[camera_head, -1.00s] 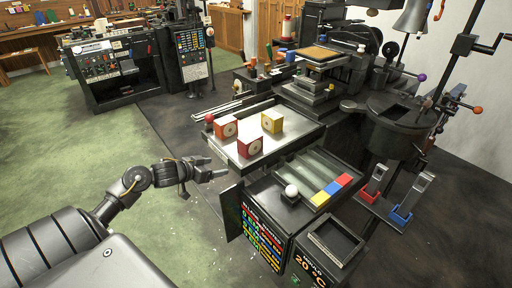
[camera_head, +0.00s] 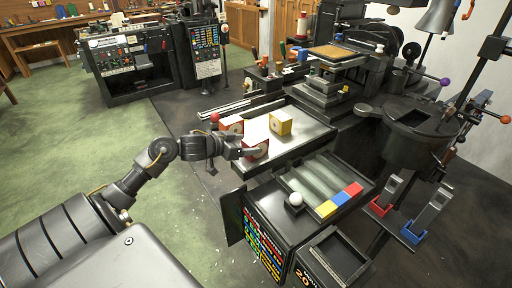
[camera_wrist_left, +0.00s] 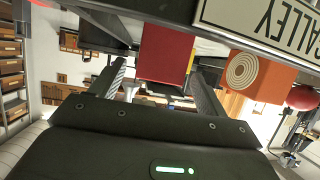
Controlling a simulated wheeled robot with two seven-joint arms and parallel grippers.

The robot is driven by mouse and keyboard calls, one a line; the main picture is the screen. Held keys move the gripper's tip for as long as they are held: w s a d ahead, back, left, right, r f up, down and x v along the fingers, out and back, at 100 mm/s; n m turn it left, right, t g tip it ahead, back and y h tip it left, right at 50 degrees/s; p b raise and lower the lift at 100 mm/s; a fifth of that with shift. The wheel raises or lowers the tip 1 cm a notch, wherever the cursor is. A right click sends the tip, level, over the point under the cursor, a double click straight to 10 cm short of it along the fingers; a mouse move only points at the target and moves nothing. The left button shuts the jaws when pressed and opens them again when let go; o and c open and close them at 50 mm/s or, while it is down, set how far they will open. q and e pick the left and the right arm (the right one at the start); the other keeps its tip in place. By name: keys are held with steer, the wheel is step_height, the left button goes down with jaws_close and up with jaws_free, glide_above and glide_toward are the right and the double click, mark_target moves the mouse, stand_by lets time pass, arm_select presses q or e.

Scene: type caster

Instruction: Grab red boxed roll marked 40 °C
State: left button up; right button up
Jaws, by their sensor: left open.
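A red boxed roll (camera_head: 258,147) stands on the front part of the metal tray (camera_head: 312,140). My left gripper (camera_head: 246,152) is open at its near left side, partly covering it. In the left wrist view the red box (camera_wrist_left: 165,50) appears between the two spread fingers of the left gripper (camera_wrist_left: 158,82), ahead of them. An orange-red boxed roll (camera_head: 231,125) stands just behind, partly hidden by my arm; its ringed face also shows in the left wrist view (camera_wrist_left: 256,76). A yellow boxed roll (camera_head: 280,123) stands farther right. No 40 °C marking is legible on the boxes.
A red ball knob (camera_head: 214,117) is at the tray's left corner. A lower cabinet with a white knob (camera_head: 295,199) and coloured blocks (camera_head: 340,200) stands in front of the tray. A "GALLEY" plate (camera_wrist_left: 265,25) shows in the wrist view. Open floor lies left.

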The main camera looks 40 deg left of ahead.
mark_target(255, 143)
arm_select(q)
steer(key=shift+w+d, duration=0.1)
steer(key=x, duration=0.5)
steer(key=shift+r, duration=0.1)
steer(key=c, duration=1.2)
steer(key=shift+o, duration=0.2)
